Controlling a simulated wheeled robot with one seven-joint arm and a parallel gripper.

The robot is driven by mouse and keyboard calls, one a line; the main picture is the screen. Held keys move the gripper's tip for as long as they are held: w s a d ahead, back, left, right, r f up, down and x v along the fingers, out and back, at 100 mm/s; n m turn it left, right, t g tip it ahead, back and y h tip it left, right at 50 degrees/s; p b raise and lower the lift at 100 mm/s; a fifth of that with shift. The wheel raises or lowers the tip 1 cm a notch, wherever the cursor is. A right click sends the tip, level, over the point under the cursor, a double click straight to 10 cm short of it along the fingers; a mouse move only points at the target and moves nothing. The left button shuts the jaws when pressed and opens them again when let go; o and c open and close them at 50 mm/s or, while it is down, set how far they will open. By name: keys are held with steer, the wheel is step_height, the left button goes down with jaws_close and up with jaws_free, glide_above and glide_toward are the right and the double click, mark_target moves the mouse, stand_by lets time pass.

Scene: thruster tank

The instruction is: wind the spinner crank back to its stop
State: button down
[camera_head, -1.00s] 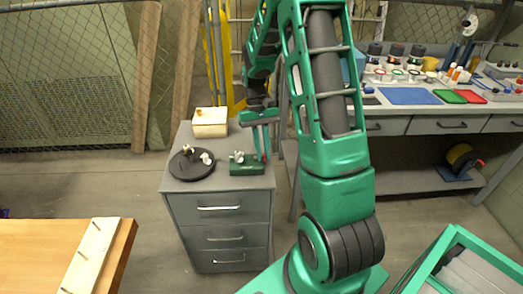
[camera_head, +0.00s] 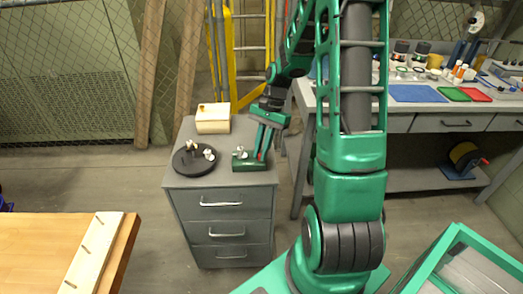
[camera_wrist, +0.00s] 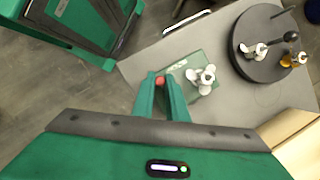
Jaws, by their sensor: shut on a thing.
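The spinner is a small green block (camera_head: 249,166) on top of the grey drawer cabinet, with a white propeller-like part (camera_wrist: 203,79) on it. In the wrist view the green base (camera_wrist: 186,68) shows beneath the propeller. A red crank knob (camera_wrist: 161,81) sits between the two green fingers of my gripper (camera_wrist: 161,80), which is shut on it. In the head view my gripper (camera_head: 262,158) reaches down at the right end of the block. The crank's arm below the knob is hidden by the fingers.
A black round turntable (camera_head: 195,160) with small white and brass parts stands left of the spinner. A cream box (camera_head: 213,118) stands behind it. The cabinet top (camera_head: 225,183) is bare along its front edge. A workbench (camera_head: 420,106) stands to the right.

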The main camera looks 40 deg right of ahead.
steer(key=shift+w+a+m+t, duration=0.15)
steer(key=shift+m+t, duration=0.25)
steer(key=shift+m, duration=0.4)
steer(key=c, duration=1.8)
jaws_free()
steer(key=shift+o, duration=0.2)
steer(key=v, duration=1)
steer(key=shift+r, duration=0.35)
